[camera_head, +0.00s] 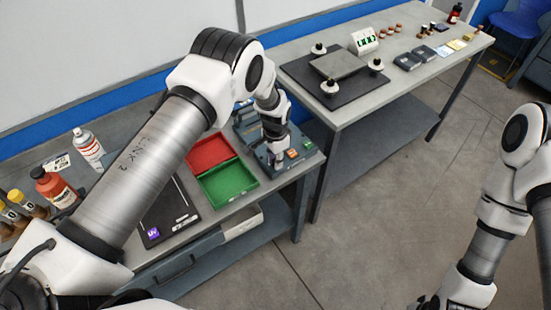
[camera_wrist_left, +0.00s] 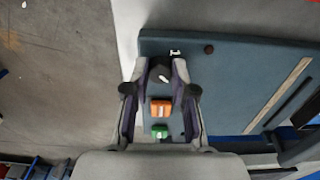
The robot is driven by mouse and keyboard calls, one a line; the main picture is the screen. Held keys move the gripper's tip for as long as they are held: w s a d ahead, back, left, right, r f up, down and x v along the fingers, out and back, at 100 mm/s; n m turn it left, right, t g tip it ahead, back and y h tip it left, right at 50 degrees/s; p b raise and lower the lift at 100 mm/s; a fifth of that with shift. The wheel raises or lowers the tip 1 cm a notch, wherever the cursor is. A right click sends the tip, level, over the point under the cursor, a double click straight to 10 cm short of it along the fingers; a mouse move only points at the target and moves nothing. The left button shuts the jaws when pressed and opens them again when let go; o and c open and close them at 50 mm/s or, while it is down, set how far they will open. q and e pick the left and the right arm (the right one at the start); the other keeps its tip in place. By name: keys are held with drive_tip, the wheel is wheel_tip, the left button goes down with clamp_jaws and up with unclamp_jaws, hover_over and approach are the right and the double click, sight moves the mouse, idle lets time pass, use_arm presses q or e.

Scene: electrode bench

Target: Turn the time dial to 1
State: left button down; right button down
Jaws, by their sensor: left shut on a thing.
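The time dial (camera_wrist_left: 161,74) is a small dark round knob with a white mark, on a blue-grey device panel (camera_wrist_left: 225,80). In the left wrist view my left gripper (camera_wrist_left: 160,66) is shut on the dial, with one finger on each side of it. An orange button (camera_wrist_left: 161,108) and a green button (camera_wrist_left: 160,131) sit in line with the dial, between the fingers. In the head view my left gripper (camera_head: 277,160) reaches down onto the device, near the orange button (camera_head: 292,153) and green button (camera_head: 307,145); the dial is hidden there. I cannot read the dial's scale.
A second table (camera_head: 400,85) holds a black platform. My right arm hangs over floor at right.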

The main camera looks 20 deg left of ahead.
use_arm(q)
drive_tip(key=shift+f, duration=0.15)
drive_tip(key=shift+f+n+b, duration=0.15)
drive_tip(key=shift+n+b, duration=0.65)
drive_tip(key=shift+b, duration=0.15)
drive_tip(key=shift+n+b, duration=1)
drive_tip(key=shift+n, duration=0.2)
drive_tip(key=n+b, duration=0.2)
drive_tip(key=n, duration=0.2)
drive_tip(key=shift+b, duration=0.35)
drive_tip(key=n+b, duration=0.2)
drive_tip(key=n, duration=0.3)
drive_tip(key=n+b, duration=0.1)
drive_tip(key=n, duration=0.3)
drive_tip(key=shift+n, duration=0.4)
drive_tip(key=c, duration=1.2)
unclamp_jaws()
drive_tip(key=shift+o, duration=1.3)
drive_tip(key=shift+w, duration=0.1)
